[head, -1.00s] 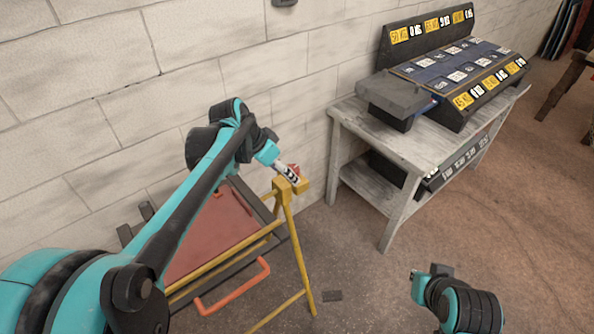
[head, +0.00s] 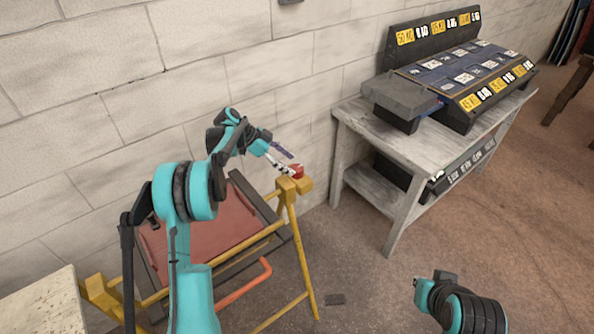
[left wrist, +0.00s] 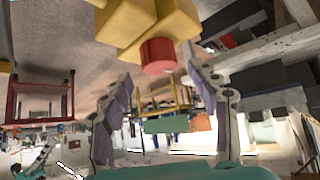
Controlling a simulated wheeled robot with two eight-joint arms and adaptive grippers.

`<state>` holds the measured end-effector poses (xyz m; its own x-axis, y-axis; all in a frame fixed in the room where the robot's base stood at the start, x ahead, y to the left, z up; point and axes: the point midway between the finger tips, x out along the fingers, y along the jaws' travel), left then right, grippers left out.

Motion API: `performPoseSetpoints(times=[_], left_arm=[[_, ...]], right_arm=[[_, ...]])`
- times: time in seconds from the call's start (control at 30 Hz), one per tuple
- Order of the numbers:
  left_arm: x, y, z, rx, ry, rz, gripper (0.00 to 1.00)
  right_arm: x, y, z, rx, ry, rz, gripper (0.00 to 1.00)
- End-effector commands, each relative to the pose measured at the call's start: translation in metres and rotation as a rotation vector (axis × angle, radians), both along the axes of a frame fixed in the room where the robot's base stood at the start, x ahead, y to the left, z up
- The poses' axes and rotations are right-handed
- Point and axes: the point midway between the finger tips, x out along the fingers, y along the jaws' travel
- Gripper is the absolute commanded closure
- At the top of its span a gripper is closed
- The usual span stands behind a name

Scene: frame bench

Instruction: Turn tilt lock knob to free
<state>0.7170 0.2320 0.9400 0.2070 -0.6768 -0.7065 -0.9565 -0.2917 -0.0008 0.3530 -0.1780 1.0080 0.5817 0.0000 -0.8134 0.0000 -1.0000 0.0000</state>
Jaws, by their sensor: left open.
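The red tilt lock knob (head: 298,171) sits on a yellow block at the top corner of the yellow frame (head: 290,205). My left gripper (head: 287,162) is open, its fingers pointing down and right at the knob, close to it. In the left wrist view the knob (left wrist: 158,54) shows as a red cylinder on the yellow block (left wrist: 140,20), just ahead of and between the two spread fingertips (left wrist: 160,75). The fingers do not close on it; I cannot tell whether one touches it. My right gripper's fingers are not visible; only part of that arm shows at the lower right.
A red panel (head: 205,222) lies tilted in the yellow frame, with an orange handle (head: 250,285) below. A block wall (head: 180,80) runs close behind. Floor between frame and table is mostly clear.

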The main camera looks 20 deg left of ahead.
Motion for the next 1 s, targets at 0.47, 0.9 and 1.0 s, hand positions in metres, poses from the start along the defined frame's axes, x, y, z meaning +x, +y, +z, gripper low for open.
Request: performPoseSetpoints(times=[0.47,0.9,1.0], left_arm=[[0.010,-0.032,-0.033,0.001,0.002,0.001,0.39],[0.010,-0.031,-0.033,0.001,0.001,0.002,0.90],[0.010,-0.031,-0.033,0.001,0.001,0.011,0.90]], right_arm=[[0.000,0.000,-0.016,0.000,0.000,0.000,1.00],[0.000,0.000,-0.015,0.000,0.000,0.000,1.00],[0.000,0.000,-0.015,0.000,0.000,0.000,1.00]])
